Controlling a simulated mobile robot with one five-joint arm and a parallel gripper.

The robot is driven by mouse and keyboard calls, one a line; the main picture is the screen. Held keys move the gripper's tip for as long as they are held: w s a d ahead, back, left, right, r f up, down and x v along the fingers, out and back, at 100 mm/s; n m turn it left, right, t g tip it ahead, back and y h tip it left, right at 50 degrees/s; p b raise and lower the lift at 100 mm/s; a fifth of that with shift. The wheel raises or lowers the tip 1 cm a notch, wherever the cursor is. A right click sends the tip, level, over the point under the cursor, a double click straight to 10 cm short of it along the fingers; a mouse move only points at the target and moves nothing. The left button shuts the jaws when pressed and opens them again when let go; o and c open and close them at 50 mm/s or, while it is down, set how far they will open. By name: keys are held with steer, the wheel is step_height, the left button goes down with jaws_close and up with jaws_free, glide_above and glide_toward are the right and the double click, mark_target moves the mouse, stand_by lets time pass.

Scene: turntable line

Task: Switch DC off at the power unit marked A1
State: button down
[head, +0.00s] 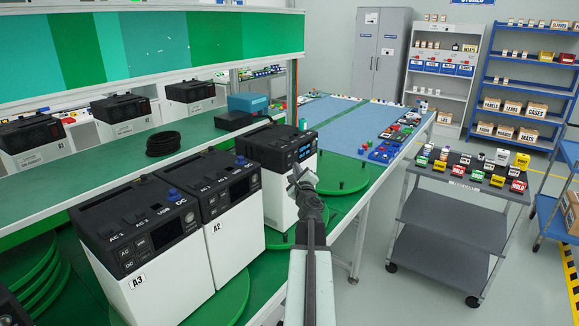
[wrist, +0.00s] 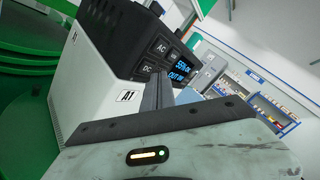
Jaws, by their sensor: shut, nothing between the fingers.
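The power unit marked A1 (wrist: 127,96) is white with a black top and front panel. In the wrist view its panel shows a button marked AC (wrist: 160,47), one that looks like DC (wrist: 147,69), and a lit blue display (wrist: 183,70). In the head view this unit (head: 280,150) stands on a green turntable, its display also lit. My gripper (wrist: 160,78) is shut and empty, its fingertips close in front of the panel beside the lower button. I cannot tell whether they touch it. In the head view my gripper (head: 298,178) hides part of the unit's front.
Units A2 (head: 240,222) and A3 (head: 180,270) stand to the left on their own turntables. A black cable coil (head: 163,143) lies on the shelf behind. A grey cart (head: 440,205) with small coloured items stands at right. Floor between bench and cart is clear.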

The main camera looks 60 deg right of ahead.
steer(key=shift+s, duration=0.1)
steer(key=s, duration=0.5)
stand_by(0.5)
steer(key=shift+w+a, duration=0.1)
stand_by(0.5)
